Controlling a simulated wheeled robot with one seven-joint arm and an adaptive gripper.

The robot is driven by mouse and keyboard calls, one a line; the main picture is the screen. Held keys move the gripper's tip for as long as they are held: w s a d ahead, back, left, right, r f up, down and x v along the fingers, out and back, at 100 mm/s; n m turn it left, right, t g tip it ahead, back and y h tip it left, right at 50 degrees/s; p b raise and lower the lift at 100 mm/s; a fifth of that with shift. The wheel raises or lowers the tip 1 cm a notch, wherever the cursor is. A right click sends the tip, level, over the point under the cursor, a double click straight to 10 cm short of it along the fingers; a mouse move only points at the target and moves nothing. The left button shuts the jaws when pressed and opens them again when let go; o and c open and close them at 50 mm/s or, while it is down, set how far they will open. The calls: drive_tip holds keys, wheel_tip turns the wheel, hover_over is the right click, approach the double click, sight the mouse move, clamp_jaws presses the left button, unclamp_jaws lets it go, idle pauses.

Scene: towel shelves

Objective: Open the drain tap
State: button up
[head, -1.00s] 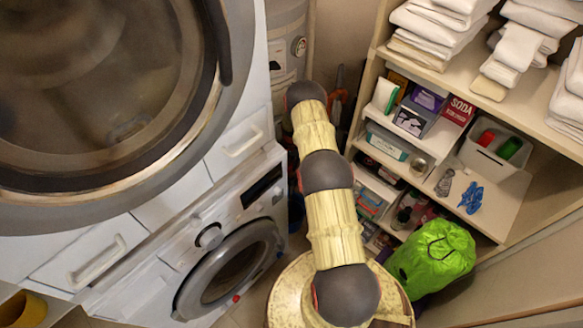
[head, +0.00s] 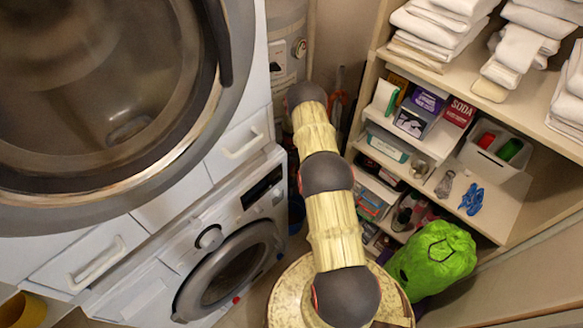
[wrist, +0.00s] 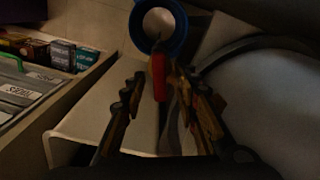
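In the wrist view, a red lever-like part (wrist: 159,78) shows near the middle of the picture; I take it to be the drain tap's handle. My gripper (wrist: 162,86) is open, with one finger on each side of the red part. I cannot tell whether either finger touches it. A dark, thin form beside the red part may be the tap body, but it is too dark to tell. In the head view, the white water heater (head: 286,38) stands behind my arm. My gripper and the tap are hidden there.
A blue-rimmed bucket (wrist: 184,33) is beyond my fingertips. A large pale rounded surface (wrist: 270,100) lies close on the right, and a box-filled shelf (wrist: 75,95) on the left. The head view shows the washing machine (head: 150,278) left and a green bag (head: 440,258) right.

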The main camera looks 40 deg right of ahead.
sight(291, 166)
drive_tip(key=shift+r, duration=0.1)
wheel_tip(291, 166, up, 12)
idle(0.5)
idle(0.5)
